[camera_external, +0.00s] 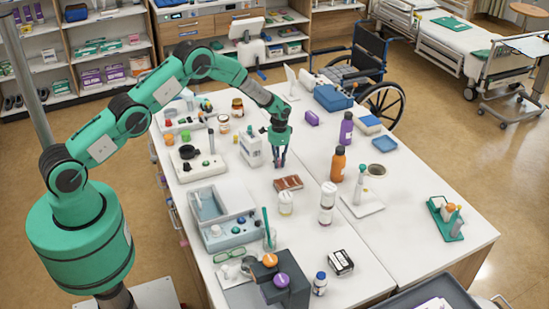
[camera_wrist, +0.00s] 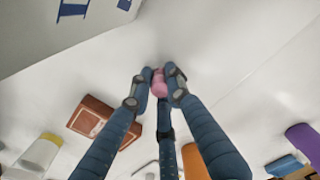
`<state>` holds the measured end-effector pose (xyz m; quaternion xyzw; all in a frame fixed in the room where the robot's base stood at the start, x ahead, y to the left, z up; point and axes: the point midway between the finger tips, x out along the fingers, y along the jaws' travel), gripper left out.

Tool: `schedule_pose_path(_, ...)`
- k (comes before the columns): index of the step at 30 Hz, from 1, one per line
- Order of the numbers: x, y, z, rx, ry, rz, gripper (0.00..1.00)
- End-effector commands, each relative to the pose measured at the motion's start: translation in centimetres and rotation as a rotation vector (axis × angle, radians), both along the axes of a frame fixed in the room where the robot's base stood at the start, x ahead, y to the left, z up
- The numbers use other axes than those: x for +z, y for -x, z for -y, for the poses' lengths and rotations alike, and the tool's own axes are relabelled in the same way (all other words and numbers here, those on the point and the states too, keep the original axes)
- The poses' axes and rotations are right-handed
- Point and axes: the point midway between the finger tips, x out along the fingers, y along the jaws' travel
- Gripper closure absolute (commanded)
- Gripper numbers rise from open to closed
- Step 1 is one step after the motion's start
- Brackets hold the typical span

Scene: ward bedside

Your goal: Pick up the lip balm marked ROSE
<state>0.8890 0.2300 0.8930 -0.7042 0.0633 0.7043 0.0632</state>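A small pink cylinder, apparently the lip balm (camera_wrist: 159,83), shows between the fingertips of my gripper (camera_wrist: 160,80) in the wrist view. The blue fingers close in on it from both sides, with a third finger below it in the picture. No ROSE marking can be read. In the external view my gripper (camera_external: 280,162) points down over the white table, between the white jug and the brown box. The lip balm is hidden there by the fingers, and I cannot tell whether it touches the table.
The white jug (camera_external: 250,150) stands close on the left. The brown box (camera_external: 288,183) lies just in front, with a small pale bottle (camera_external: 285,204) beyond it. An orange bottle (camera_external: 338,165) and a purple bottle (camera_external: 346,130) stand to the right. The table between gripper and orange bottle is bare.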

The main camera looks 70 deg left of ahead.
Motion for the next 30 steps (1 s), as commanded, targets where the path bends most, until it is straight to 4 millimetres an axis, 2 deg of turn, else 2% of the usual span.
schedule_pose_path(17,0.3,0.0,0.0,0.000,0.000,0.001,0.95)
schedule_pose_path(23,1.4,-0.1,0.0,0.000,-0.001,0.002,0.95)
schedule_pose_path(29,3.5,-0.1,0.0,0.000,-0.001,0.002,0.95)
schedule_pose_path(30,3.7,0.2,0.0,0.000,0.000,0.000,0.98)
